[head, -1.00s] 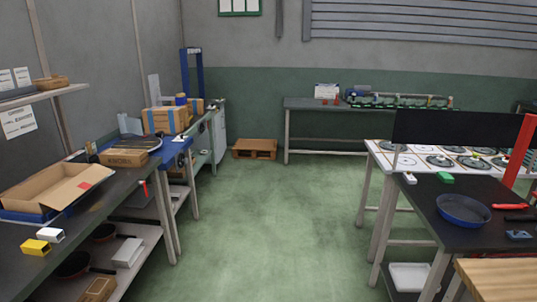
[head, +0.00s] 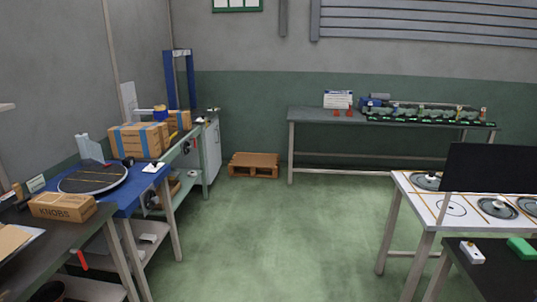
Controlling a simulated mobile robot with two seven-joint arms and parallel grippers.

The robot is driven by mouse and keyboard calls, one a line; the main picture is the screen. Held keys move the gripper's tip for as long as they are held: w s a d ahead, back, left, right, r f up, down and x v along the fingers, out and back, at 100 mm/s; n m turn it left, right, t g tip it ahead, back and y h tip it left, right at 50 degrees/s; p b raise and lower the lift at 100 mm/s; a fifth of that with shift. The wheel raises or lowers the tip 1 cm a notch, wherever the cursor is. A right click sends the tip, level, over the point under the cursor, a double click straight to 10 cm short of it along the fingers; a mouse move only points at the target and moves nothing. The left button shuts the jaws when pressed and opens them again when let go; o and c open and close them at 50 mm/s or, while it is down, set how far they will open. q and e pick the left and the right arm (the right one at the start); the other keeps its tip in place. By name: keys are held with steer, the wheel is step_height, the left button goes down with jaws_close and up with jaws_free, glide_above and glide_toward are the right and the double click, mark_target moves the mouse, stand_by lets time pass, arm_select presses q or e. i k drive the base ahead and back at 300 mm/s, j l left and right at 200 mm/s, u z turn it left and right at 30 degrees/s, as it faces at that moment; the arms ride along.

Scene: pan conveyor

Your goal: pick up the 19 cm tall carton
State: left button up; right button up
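A brown carton with blue tape strips (head: 140,141) stands on the left-hand bench in the head view. A second, partly hidden brown carton (head: 179,121) is just behind it to the right. A low brown box marked KNOBS (head: 63,207) lies on the nearer dark table. No label shows which carton is 19 cm tall; the taped one looks taller than the KNOBS box. Neither of my grippers is in view, and nothing shows whether they hold anything.
A round dark disc (head: 92,179) lies on the blue bench top. A wooden pallet (head: 254,165) is on the floor by the far wall. A far table (head: 330,117) and a white table with round plates (head: 462,204) stand right. The green floor between is clear.

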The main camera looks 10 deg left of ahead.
mark_target(136, 142)
steer(key=i+u, duration=0.1)
steer(key=i, duration=0.4)
steer(key=i+l+u, duration=0.15)
steer(key=i, duration=0.4)
steer(key=i+l+u, duration=0.1)
steer(key=i, duration=0.4)
steer(key=i+l+u, duration=0.15)
steer(key=i+u, duration=0.2)
steer(key=i+l+u, duration=0.5)
steer(key=u, duration=0.15)
steer(key=i+l+u, duration=0.15)
steer(key=l, duration=0.15)
steer(key=i+l+u, duration=0.2)
steer(key=l, duration=0.15)
steer(key=i+l+u, duration=0.15)
steer(key=l, duration=0.2)
steer(key=i+l+u, duration=0.15)
steer(key=l, duration=0.65)
steer(key=k, duration=0.05)
